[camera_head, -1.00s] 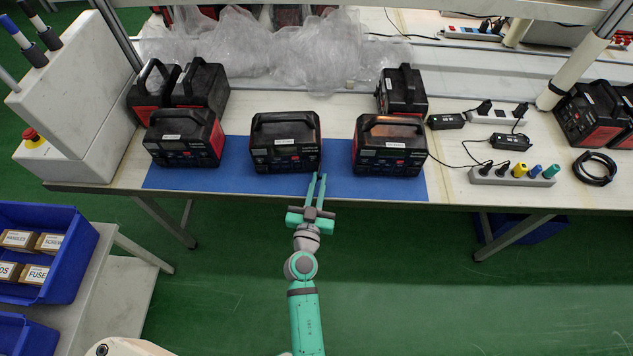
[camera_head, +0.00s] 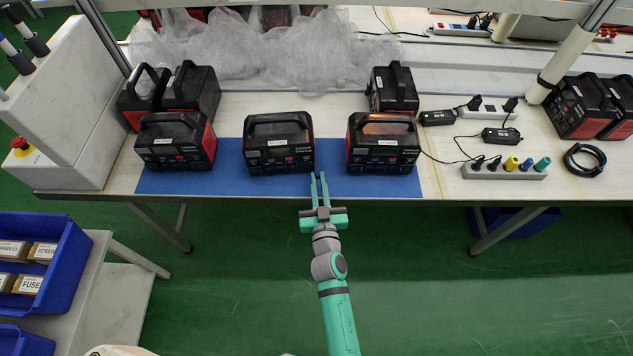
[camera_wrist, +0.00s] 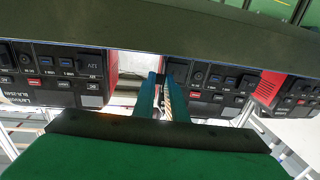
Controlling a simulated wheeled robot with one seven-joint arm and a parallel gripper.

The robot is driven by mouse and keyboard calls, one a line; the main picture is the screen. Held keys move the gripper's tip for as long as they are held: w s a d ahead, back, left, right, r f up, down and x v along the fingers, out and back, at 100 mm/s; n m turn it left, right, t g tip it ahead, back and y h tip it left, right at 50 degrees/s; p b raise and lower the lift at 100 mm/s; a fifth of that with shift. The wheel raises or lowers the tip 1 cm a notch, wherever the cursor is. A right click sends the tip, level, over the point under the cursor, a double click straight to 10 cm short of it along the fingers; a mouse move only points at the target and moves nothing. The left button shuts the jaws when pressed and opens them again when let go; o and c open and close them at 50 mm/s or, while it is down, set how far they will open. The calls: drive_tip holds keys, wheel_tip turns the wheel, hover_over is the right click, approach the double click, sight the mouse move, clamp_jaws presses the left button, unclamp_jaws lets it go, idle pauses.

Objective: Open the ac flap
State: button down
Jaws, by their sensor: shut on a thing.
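The middle power station (camera_head: 279,143) is a black and red box with a top handle on the blue mat, its front facing me. My gripper (camera_head: 318,176) reaches in from the front at its lower right corner. In the wrist view, my gripper's two fingers (camera_wrist: 166,82) are close together at the edge of this station's front panel (camera_wrist: 215,88). They are shut on a small dark piece (camera_wrist: 178,72) that looks like the ac flap. The fingertips cover part of it, and I cannot tell how far it is swung open.
Similar stations stand left (camera_head: 176,141) and right (camera_head: 383,143) on the blue mat (camera_head: 230,182). More stations, plastic wrap (camera_head: 225,45) and power strips (camera_head: 505,172) occupy the table. Blue bins (camera_head: 45,262) stand lower left.

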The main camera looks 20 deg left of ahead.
drive_tip(key=shift+n+y, duration=0.3)
drive_tip(key=shift+y, duration=0.1)
drive_tip(key=shift+w+d+n+g+y, duration=0.2)
drive_tip(key=shift+n+g+y, duration=0.2)
drive_tip(key=shift+g+y, duration=0.15)
drive_tip(key=shift+w+d+n+g+y, duration=0.25)
drive_tip(key=shift+n+g+y, duration=0.3)
drive_tip(key=shift+y, duration=0.3)
drive_tip(key=shift+w+d+n+g+y, duration=0.2)
drive_tip(key=shift+w+n+g+y, duration=0.05)
drive_tip(key=shift+n+g+y, duration=0.35)
drive_tip(key=shift+w+d+n+g+y, duration=0.2)
drive_tip(key=shift+n+g+y, duration=0.3)
drive_tip(key=shift+n+y, duration=0.2)
drive_tip(key=shift+w+d+n+g+y, duration=0.15)
drive_tip(key=shift+w+n+g+y, duration=0.15)
drive_tip(key=shift+n+g+y, duration=0.4)
drive_tip(key=shift+w+d+n+g+y, duration=0.1)
drive_tip(key=shift+w+n+g+y, duration=0.25)
drive_tip(key=shift+g, duration=0.55)
drive_tip(key=shift+w+d+n+g+y, duration=0.2)
drive_tip(key=shift+n+g+y, duration=0.35)
drive_tip(key=shift+n+g, duration=0.2)
drive_tip(key=shift+g, duration=0.25)
drive_tip(key=shift+f, duration=0.1)
drive_tip(key=c, duration=1.8)
unclamp_jaws()
drive_tip(key=shift+c, duration=0.2)
drive_tip(key=shift+w, duration=0.1)
